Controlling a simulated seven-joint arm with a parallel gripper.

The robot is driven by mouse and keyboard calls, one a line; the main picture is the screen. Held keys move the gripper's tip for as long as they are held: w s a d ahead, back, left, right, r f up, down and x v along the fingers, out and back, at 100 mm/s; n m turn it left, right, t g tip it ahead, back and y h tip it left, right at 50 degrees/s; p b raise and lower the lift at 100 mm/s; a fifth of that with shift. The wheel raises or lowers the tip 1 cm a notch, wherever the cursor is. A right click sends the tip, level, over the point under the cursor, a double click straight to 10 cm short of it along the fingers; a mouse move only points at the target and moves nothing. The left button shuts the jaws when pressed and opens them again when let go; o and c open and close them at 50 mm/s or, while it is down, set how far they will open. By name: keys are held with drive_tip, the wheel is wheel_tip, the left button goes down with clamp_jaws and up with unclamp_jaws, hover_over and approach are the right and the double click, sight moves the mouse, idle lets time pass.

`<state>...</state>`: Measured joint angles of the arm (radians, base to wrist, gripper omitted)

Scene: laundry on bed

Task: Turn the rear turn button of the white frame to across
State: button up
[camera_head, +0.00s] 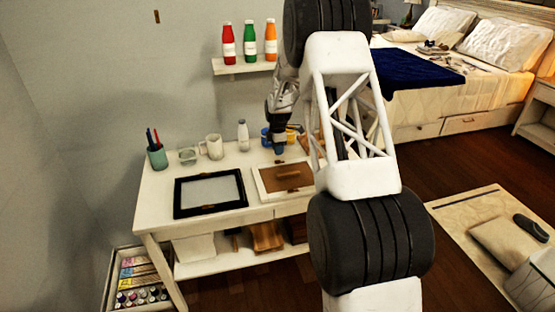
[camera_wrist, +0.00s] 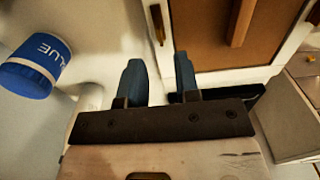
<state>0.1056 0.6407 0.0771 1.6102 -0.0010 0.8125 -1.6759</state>
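The white frame (camera_head: 262,191) lies on the table with its brown backing (camera_head: 291,183) up. It also shows at the upper right of the wrist view (camera_wrist: 222,80), where a wooden strip (camera_wrist: 241,22) crosses the backing. A small brass turn button (camera_wrist: 156,22) sits on the rim there, its long side appearing to run along the rim. In the head view a small dark piece at the rear rim (camera_head: 279,162) looks like this button. My gripper (camera_wrist: 160,78) is open and empty. Its blue fingertips are close to the button but apart from it in the picture.
A black frame (camera_head: 178,200) lies left of the white one. A white bottle (camera_head: 243,135), a mug (camera_head: 213,147) and a pen cup (camera_head: 157,157) stand along the rear. A bottle shelf (camera_head: 238,70) hangs above.

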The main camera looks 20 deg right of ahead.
sight(280, 162)
drive_tip(key=shift+f, duration=2.7)
clamp_jaws()
